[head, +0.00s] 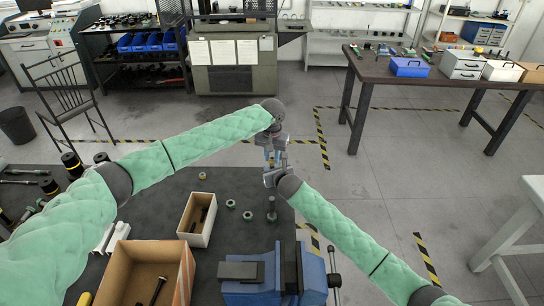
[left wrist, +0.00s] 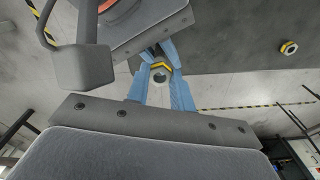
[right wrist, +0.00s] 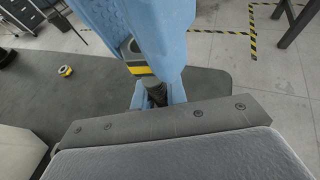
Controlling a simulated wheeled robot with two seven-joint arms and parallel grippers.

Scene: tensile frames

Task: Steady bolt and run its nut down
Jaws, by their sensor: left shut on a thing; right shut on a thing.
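My left gripper (head: 268,152) comes down from above, shut on a yellow-banded nut (left wrist: 161,66) between its blue fingers. My right gripper (head: 271,172) is just below it, shut on a dark threaded bolt (right wrist: 156,93), which it holds above the bench. In the right wrist view the nut (right wrist: 138,68) is at the bolt's upper end, between the left fingers. I cannot tell how far the bolt passes into it. The bolt's head and lower end are hidden by the right fingers.
On the dark bench (head: 230,185) are another yellow-marked nut (head: 202,176), two greenish nuts (head: 231,203) and an upright bolt (head: 271,211). A pale box (head: 187,226), a cardboard box (head: 183,285) and a blue vise (head: 255,287) stand nearer. The bench edge is close to the right.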

